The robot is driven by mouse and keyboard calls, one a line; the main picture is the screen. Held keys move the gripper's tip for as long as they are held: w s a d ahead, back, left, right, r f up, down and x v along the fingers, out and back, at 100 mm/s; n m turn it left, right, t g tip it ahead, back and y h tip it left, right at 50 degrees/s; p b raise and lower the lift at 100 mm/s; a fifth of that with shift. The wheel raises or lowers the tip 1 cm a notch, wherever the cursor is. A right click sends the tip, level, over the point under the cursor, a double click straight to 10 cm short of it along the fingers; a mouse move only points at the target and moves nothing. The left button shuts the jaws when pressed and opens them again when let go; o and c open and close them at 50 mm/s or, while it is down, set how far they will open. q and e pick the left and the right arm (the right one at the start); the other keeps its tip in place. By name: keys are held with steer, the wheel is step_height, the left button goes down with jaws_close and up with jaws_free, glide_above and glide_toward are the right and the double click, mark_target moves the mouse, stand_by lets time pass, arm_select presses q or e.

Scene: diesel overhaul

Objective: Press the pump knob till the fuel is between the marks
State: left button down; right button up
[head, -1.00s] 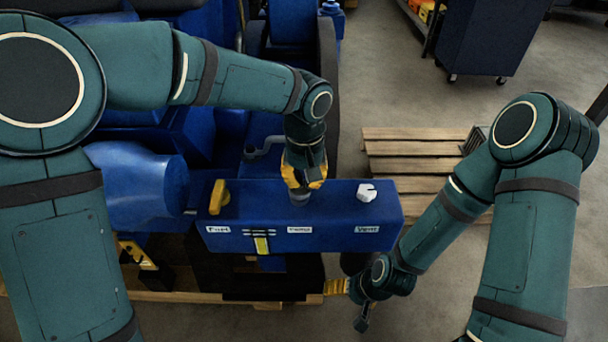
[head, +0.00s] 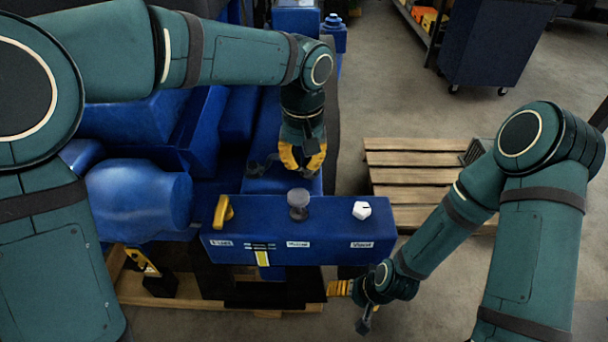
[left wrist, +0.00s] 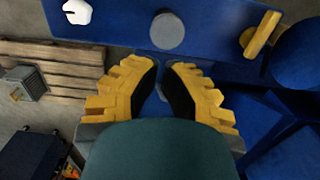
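The blue pump box (head: 335,232) has Fuel and Vent labels and a middle label, blurred. The grey round pump knob (head: 299,204) stands on its top, uncovered; it also shows in the left wrist view (left wrist: 167,31). A gauge on the front has a yellow fuel column (head: 262,258) below dark and white marks (head: 260,246). The column's top is close to the lower mark; I cannot tell exactly. My left gripper (head: 302,168) is behind the knob, apart from it, empty, its fingertips (left wrist: 167,66) slightly parted. My right gripper (head: 337,288) is low, right of the box front; its opening is unclear.
Blue engine parts (head: 140,200) fill the left. A wooden pallet (head: 412,160) lies behind right. A blue wheeled cabinet (head: 495,45) stands further back.

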mark_target(303, 194)
arm_select(q)
steer(key=shift+r, duration=1.65)
steer(key=shift+d, duration=0.1)
steer(key=shift+s+r+b, duration=0.35)
steer(key=shift+r+b, duration=0.3)
steer(key=shift+r, duration=0.25)
steer(key=shift+s+r+b, duration=0.3)
steer(key=shift+r+b, duration=0.3)
steer(key=shift+r, duration=0.3)
step_height(303, 194, down, 14)
steer(key=b, duration=0.3)
steer(key=shift+w, duration=0.15)
steer(key=shift+f+b, duration=0.1)
steer(key=shift+b, duration=0.2)
